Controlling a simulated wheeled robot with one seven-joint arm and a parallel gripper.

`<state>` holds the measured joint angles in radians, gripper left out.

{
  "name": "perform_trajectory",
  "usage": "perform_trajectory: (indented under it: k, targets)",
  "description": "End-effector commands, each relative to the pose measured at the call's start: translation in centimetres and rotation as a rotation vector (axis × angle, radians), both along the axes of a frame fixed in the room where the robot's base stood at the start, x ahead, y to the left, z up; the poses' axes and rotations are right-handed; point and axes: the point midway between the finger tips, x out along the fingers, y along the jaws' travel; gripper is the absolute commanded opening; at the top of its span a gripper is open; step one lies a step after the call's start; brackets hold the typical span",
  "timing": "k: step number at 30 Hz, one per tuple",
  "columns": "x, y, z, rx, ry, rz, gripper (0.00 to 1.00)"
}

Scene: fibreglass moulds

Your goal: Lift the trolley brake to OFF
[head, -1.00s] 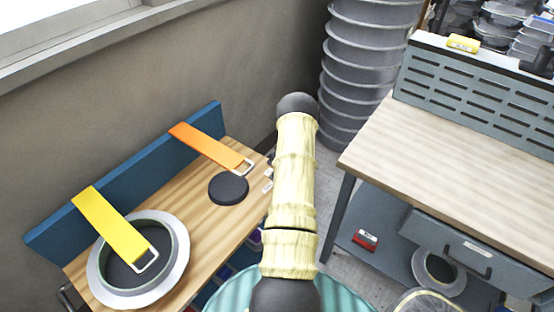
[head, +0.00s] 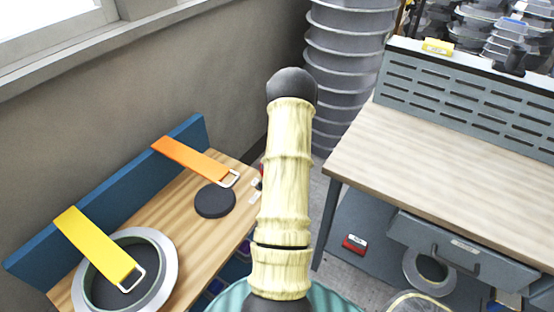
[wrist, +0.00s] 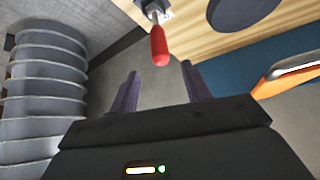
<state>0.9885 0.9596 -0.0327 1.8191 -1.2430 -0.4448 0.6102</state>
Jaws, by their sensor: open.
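The trolley (head: 195,240) has a wooden top and stands at the left in the head view. A lever with a red grip (wrist: 160,45), which looks like the brake, sticks out from a metal mount at the trolley's edge in the wrist view. My gripper (wrist: 161,84) is open, with its two dark fingers apart and the red grip in the picture between and above their tips. Nothing is held. I cannot tell the remaining distance or any contact. In the head view my arm hides the gripper and most of the lever.
A flanged ring (head: 165,275), a black disc (head: 215,201), a yellow strap (head: 95,245) and an orange strap (head: 190,157) are on the trolley. A grey ribbed column (head: 345,60) stands behind my arm. A workbench (head: 450,150) is at the right, its top largely clear.

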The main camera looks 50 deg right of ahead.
Motion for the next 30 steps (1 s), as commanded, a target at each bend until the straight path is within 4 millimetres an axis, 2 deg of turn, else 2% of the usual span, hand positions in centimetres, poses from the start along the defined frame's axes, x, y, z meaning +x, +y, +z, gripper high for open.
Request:
perform_trajectory:
  k: [3, 9, 30]
  targets:
    - [-1.4, 0.4, 2.1, -0.002, 0.0, 0.0, 0.48]
    - [-2.9, 0.9, 4.2, -0.001, 0.001, 0.0, 0.48]
    - [-3.1, 1.0, 4.5, -0.001, 0.001, 0.002, 0.48]
